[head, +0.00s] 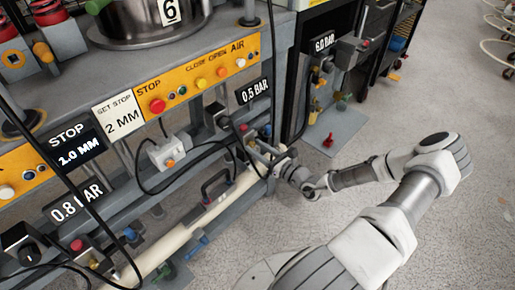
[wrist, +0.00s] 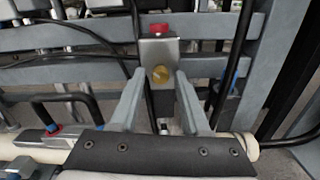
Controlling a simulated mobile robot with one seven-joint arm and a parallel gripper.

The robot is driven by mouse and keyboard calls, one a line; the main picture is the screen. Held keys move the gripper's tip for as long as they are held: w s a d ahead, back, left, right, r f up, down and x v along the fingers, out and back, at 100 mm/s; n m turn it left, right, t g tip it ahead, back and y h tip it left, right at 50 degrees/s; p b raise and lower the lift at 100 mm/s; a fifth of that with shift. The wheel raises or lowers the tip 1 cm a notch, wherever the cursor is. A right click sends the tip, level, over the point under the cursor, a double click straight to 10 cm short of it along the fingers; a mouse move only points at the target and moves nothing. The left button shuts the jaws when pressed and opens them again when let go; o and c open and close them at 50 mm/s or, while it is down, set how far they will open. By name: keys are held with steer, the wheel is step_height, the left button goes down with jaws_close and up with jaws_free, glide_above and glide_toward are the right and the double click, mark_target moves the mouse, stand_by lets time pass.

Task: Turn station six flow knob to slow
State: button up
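A round brass-coloured knob (wrist: 160,75) sits on the face of a metal block (wrist: 159,50) with a red top (wrist: 158,30) in the wrist view. My gripper (wrist: 160,90) is open, with its two grey fingers pointing at the block. The knob appears between the fingertips with a gap on each side; I cannot tell whether the tips reach past it. In the head view my gripper (head: 262,152) is at the right end of the bench's lower frame, below the 0.5 BAR display (head: 254,92). A "6" label (head: 170,10) is on the drum above. No slow marking is readable.
Grey rails (wrist: 60,38) and black hoses run around the block. A cream tube (head: 205,218) lies along the lower frame, with a black handle (head: 216,186) near it. A neighbouring station with a 6.0 BAR display (head: 324,42) stands to the right.

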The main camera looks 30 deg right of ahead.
jaws_close()
steer(key=shift+p, duration=0.3)
steer(key=n+p, duration=0.2)
steer(key=p, duration=0.1)
steer(key=shift+a+r+n, duration=0.1)
steer(key=shift+r+n, duration=0.1)
steer(key=shift+n, duration=0.1)
steer(key=n+p, duration=0.4)
steer(key=n, duration=0.1)
steer(key=shift+p, duration=0.4)
steer(key=n+p, duration=0.2)
steer(key=n, duration=0.2)
steer(key=shift+f+n+p, duration=0.1)
steer(key=shift+n+p, duration=0.3)
steer(key=shift+f+n+p, duration=0.1)
steer(key=shift+n+p, duration=1)
steer(key=shift+n, duration=1.2)
steer(key=shift+o, duration=1.3)
jaws_free()
